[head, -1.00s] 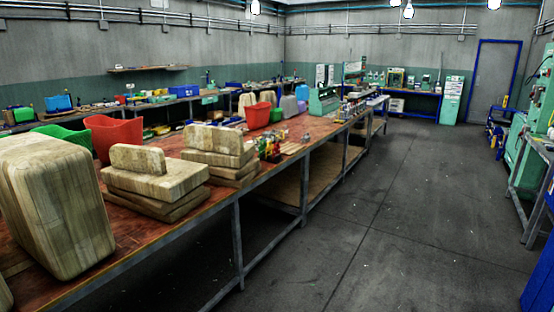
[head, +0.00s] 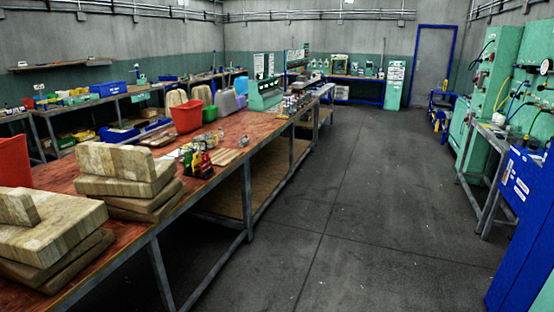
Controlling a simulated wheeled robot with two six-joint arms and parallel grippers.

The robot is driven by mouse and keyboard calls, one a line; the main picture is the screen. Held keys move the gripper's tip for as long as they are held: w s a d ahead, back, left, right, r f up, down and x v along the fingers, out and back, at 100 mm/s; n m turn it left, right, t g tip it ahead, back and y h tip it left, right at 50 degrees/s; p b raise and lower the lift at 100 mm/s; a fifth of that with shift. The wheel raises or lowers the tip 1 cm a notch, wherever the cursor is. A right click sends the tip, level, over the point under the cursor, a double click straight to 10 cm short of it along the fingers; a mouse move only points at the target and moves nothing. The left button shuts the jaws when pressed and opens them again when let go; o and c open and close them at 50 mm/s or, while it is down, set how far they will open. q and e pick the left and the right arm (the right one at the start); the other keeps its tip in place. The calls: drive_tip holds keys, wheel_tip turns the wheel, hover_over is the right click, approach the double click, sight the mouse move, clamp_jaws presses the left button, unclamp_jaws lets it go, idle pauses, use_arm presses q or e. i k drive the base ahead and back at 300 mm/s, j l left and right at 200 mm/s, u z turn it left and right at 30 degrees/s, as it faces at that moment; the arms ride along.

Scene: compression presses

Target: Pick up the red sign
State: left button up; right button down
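I cannot make out a red sign in the head view. The red things that show are a red bin (head: 187,115) on the long workbench and another red bin (head: 14,160) cut off at the left edge. A small red and yellow item (head: 197,161) stands near the bench's front edge, too small to tell what it is. Neither of my grippers is in view.
The long red-topped workbench (head: 228,129) runs along the left with stacked wooden blocks (head: 122,170). A blue cabinet (head: 522,210) and green machines (head: 490,95) stand at the right. The grey floor (head: 345,190) between is clear, leading to a blue-framed door (head: 433,68).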

sight(206, 164)
drive_tip(key=i, duration=1.8)
